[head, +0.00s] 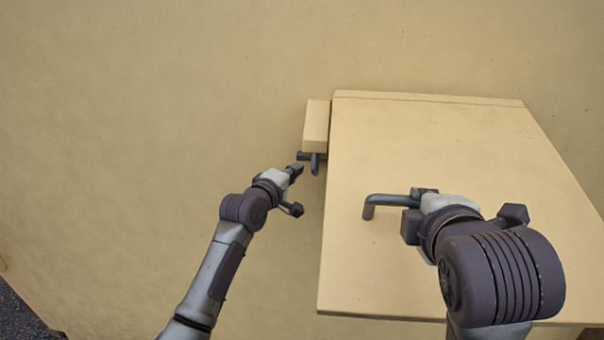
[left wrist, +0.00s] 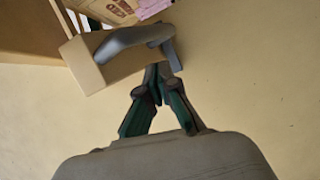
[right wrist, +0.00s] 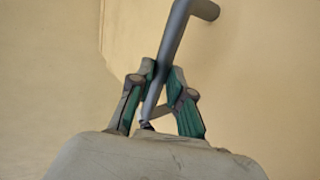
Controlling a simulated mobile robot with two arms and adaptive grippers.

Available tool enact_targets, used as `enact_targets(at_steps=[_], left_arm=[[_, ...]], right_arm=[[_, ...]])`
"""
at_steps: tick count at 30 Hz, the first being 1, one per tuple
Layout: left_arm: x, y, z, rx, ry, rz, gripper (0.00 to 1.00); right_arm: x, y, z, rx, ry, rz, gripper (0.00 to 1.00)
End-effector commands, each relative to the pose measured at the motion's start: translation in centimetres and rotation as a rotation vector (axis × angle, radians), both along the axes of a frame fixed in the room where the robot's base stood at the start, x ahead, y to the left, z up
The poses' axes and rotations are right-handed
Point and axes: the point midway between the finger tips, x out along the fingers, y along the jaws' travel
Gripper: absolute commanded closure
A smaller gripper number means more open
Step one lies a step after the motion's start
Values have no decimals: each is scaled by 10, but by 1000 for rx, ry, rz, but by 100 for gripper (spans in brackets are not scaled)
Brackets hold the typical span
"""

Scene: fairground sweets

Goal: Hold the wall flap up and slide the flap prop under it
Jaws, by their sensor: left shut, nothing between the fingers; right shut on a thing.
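The wall flap (head: 450,130) is a cream panel that sticks out from the wall in the head view. My right gripper (head: 424,194) is shut on the grey bar handle (head: 384,199) on its face; the handle also shows between the fingers in the right wrist view (right wrist: 176,38). The flap prop (head: 316,122) is a cream block with a grey handle (left wrist: 130,38), by the flap's left edge near the wall. Whether part of it is under the flap is unclear. My left gripper (head: 300,168) is shut and empty, its fingertips close to the prop's handle; contact is unclear.
The plain cream wall (head: 150,100) is clear to the left. In the left wrist view, a brown panel (left wrist: 28,30) and a printed box with pink items (left wrist: 155,8) show beyond the prop. A dark floor patch (head: 20,318) is at the lower left.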

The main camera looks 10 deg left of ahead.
Motion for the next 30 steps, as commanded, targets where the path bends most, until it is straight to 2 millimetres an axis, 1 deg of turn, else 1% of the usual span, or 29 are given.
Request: enact_targets(at_steps=[2,6,17,19,20,23,27,30], left_arm=[[-1,-9,0,-2,-2,0,100],[-2,-17,-2,0,-1,2,100],[-2,-19,-2,0,-1,3,100],[-3,-23,-2,-3,-1,1,100],[-2,-26,-2,-4,-1,0,100],[-3,-44,-2,-6,-2,-1,100],[-3,-73,-2,-8,0,-1,100],[-2,-88,-2,-4,-1,1,100]], right_arm=[[0,0,3,1,-9,0,100],[0,0,3,2,-9,-1,100],[0,0,3,2,-9,-1,100],[0,0,3,2,-9,-1,100],[0,0,3,2,-9,-1,100],[0,0,3,1,-9,0,100],[0,0,3,1,-9,1,100],[0,0,3,1,-9,1,100]])
